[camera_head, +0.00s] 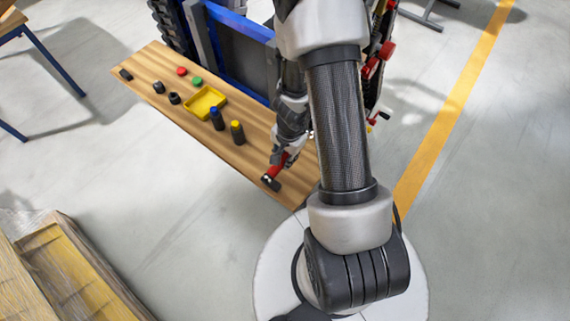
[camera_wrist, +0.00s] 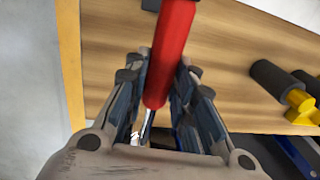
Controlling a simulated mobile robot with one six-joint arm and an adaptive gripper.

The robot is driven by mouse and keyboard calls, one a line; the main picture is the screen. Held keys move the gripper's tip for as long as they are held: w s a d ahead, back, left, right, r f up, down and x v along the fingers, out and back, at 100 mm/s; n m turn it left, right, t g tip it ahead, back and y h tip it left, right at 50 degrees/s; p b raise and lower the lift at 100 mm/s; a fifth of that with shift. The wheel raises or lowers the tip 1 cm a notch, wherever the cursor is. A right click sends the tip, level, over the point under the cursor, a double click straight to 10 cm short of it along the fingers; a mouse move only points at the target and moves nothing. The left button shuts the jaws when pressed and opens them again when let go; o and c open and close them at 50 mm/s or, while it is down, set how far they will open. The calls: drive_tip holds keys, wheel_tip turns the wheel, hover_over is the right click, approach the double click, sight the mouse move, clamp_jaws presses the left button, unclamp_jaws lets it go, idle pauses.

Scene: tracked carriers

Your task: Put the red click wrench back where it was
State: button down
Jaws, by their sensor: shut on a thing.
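The red click wrench has a red handle and a dark end, and shows in the head view (camera_head: 278,171) near the front end of a wooden bench top. My gripper (camera_head: 284,158) is shut on it. In the wrist view the red handle (camera_wrist: 171,52) runs up the middle between the two fingers of my gripper (camera_wrist: 160,95), with a bright metal part towards the palm. The wooden surface lies behind the handle; I cannot tell whether the wrench touches it. The place where the wrench was before cannot be made out.
The wooden bench top (camera_head: 160,88) carries a yellow tray (camera_head: 190,106), a blue-topped bottle (camera_head: 216,119), a yellow-topped bottle (camera_head: 237,133), a red piece (camera_head: 182,71), a green piece (camera_head: 197,81) and several dark pieces. A blue-framed carrier (camera_head: 243,25) stands behind. A wooden crate (camera_head: 70,272) is at lower left.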

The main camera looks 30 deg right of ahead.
wheel_tip(320, 180, down, 4)
drive_tip(key=b, duration=0.3)
drive_tip(key=shift+r, duration=0.1)
drive_tip(key=c, duration=1.3)
unclamp_jaws()
drive_tip(key=shift+c, duration=0.2)
